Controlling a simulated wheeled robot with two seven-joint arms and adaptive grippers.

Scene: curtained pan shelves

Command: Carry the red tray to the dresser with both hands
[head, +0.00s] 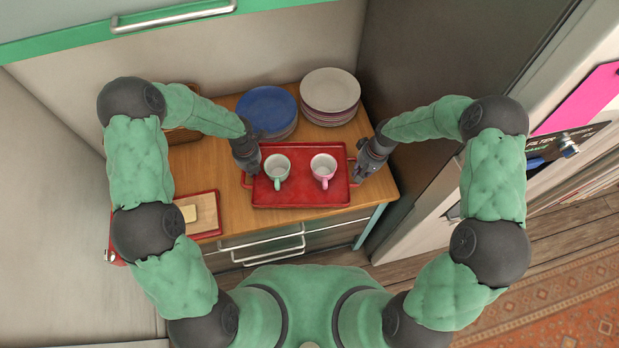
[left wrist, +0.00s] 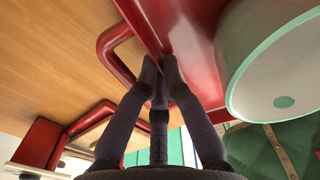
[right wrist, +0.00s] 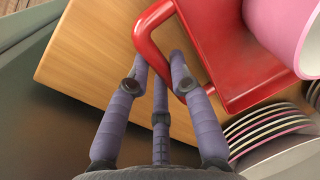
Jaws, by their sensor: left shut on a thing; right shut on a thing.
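The red tray (head: 300,198) is level over the wooden dresser top (head: 215,165), near its front edge. I cannot tell whether it touches the wood. A white cup with a green handle (head: 277,169) and a white cup with a pink handle (head: 323,168) stand upright on it. My left gripper (head: 250,172) is shut on the tray's left side; the left wrist view shows its fingers (left wrist: 160,75) at the rim beside the handle. My right gripper (head: 363,168) is shut on the right handle, which shows between its fingers in the right wrist view (right wrist: 165,68).
Behind the tray stand blue plates (head: 267,108) and a stack of pale plates (head: 331,92). A smaller red-edged board with a yellowish block (head: 205,212) lies at the front left. A tall dark cabinet side (head: 410,75) rises close to the right.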

